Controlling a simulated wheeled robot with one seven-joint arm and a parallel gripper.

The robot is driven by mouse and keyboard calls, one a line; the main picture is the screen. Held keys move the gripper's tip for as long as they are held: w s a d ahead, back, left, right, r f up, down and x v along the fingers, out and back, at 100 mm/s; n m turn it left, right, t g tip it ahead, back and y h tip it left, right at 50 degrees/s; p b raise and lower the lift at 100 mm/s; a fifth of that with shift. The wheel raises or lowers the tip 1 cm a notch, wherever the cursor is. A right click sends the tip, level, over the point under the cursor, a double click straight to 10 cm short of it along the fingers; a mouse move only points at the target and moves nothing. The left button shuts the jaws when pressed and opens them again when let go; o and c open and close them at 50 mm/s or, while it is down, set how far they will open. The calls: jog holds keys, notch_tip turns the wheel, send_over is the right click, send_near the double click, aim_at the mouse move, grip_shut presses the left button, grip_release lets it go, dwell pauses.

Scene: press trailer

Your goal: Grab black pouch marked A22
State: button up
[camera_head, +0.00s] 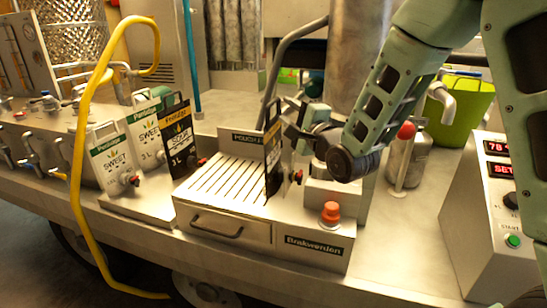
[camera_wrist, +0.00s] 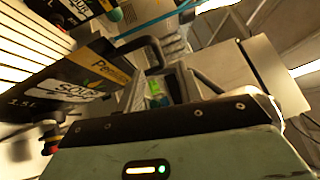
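A black pouch (camera_head: 273,160) stands upright at the right end of the slatted tray, seen nearly edge-on. A second black pouch (camera_head: 181,142) stands left of the tray, beside white "SWEET" pouches (camera_head: 112,157). No A22 mark is readable. My gripper (camera_head: 300,118) is just right of the upper part of the pouch on the tray. Its fingertips are not clear, and I cannot tell whether they touch the pouch.
The slatted tray (camera_head: 222,180) tops a metal box with a drawer (camera_head: 228,228) and an orange button (camera_head: 330,212). A yellow hose (camera_head: 82,150) arches at the left. A grey bottle (camera_head: 408,160), a green bucket (camera_head: 466,103) and a control box (camera_head: 497,225) stand right.

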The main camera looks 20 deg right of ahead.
aim_at(274, 103)
jog(key=p+x, duration=0.1)
jog(key=x, duration=0.1)
jog(key=a+p+x, duration=0.1)
jog(key=x, duration=0.2)
jog(key=shift+w+r+p, duration=0.15)
jog(key=shift+r+p, duration=0.05)
jog(key=shift+p, duration=0.15)
jog(key=shift+w+a, duration=0.1)
jog(key=shift+w, duration=0.35)
grip_shut()
